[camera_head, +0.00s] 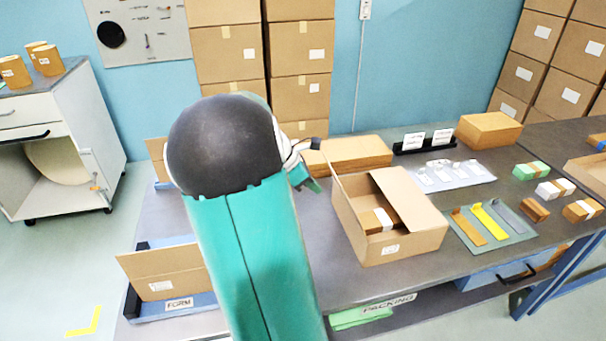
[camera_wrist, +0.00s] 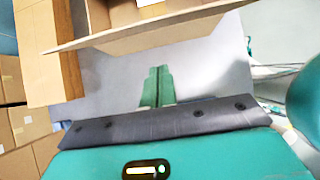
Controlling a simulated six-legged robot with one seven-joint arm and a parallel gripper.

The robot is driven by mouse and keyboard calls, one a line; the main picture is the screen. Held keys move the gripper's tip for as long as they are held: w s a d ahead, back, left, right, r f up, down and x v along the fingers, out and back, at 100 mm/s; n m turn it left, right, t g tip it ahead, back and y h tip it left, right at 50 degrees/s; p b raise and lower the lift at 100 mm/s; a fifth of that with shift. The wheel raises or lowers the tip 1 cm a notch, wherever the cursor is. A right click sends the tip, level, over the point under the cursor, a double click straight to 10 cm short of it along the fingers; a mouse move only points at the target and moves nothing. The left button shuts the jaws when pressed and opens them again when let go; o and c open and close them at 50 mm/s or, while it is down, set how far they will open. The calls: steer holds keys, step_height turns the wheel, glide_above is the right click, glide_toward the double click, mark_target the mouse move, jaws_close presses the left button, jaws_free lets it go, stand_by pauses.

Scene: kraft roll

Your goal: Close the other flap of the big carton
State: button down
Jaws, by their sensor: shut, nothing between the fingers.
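The big carton (camera_head: 415,243) stands open on the grey bench, with a white label on its front. A flap (camera_head: 347,183) on its left side stands up, seen nearly edge-on. My gripper (camera_head: 313,184) is shut and empty, just left of the carton by the raised flap. In the wrist view its green fingers (camera_wrist: 157,88) are together, below a long cardboard edge (camera_wrist: 150,33) of the carton, apart from it in the picture.
Small banded packs (camera_head: 378,220) lie inside the carton. A flat brown box (camera_head: 352,155) lies behind it. A mat with coloured strips (camera_head: 490,222) lies to the right. My arm hides the bench between.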

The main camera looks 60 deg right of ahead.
steer(key=shift+s+d+r, duration=0.2)
steer(key=shift+s+d, duration=0.55)
steer(key=shift+s+d+r, duration=0.2)
steer(key=shift+s+d, duration=0.55)
steer(key=shift+d, duration=0.15)
